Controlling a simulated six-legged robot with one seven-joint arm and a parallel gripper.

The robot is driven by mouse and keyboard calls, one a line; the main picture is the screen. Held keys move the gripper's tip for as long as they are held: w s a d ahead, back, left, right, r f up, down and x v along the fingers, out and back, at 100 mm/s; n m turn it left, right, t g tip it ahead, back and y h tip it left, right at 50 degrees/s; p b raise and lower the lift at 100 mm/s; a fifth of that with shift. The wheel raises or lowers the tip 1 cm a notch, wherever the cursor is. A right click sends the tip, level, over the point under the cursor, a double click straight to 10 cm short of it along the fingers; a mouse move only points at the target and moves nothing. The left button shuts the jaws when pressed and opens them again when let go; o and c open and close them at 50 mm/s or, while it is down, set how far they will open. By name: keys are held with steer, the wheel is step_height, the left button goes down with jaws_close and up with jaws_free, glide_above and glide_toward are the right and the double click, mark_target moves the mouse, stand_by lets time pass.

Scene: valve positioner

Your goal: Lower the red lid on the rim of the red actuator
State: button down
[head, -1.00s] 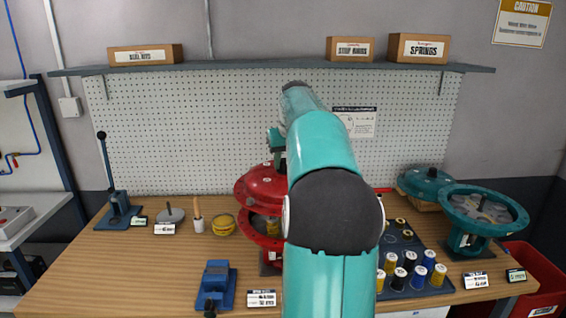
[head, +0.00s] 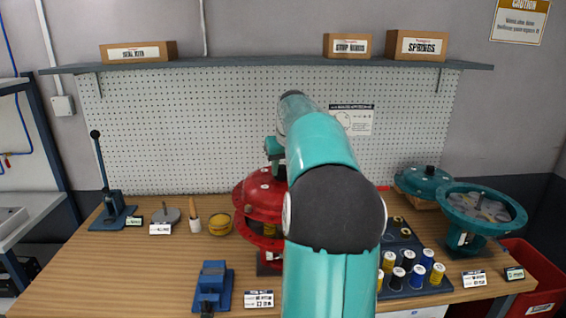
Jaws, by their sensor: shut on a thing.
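The red lid (head: 257,194) is a domed disc at the middle of the bench, over the red actuator (head: 262,243). A narrow dark gap shows between the lid and the actuator's rim at the left; whether they touch elsewhere I cannot tell. My gripper (head: 276,164) is above the lid, shut on its top; the fingertips are mostly hidden behind my teal arm. My arm also covers the right half of the lid and actuator.
A teal actuator (head: 478,242) stands open at the right, with a teal lid (head: 422,181) behind it. Bare wood lies between.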

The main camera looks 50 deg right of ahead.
steer(key=shift+f, duration=2)
steer(key=shift+f, duration=1.6)
steer(key=c, duration=1)
jaws_free()
steer(key=shift+o, duration=0.4)
steer(key=shift+s+f, duration=0.1)
steer(key=shift+f, duration=0.1)
steer(key=v, duration=1.4)
steer(key=shift+a, duration=0.1)
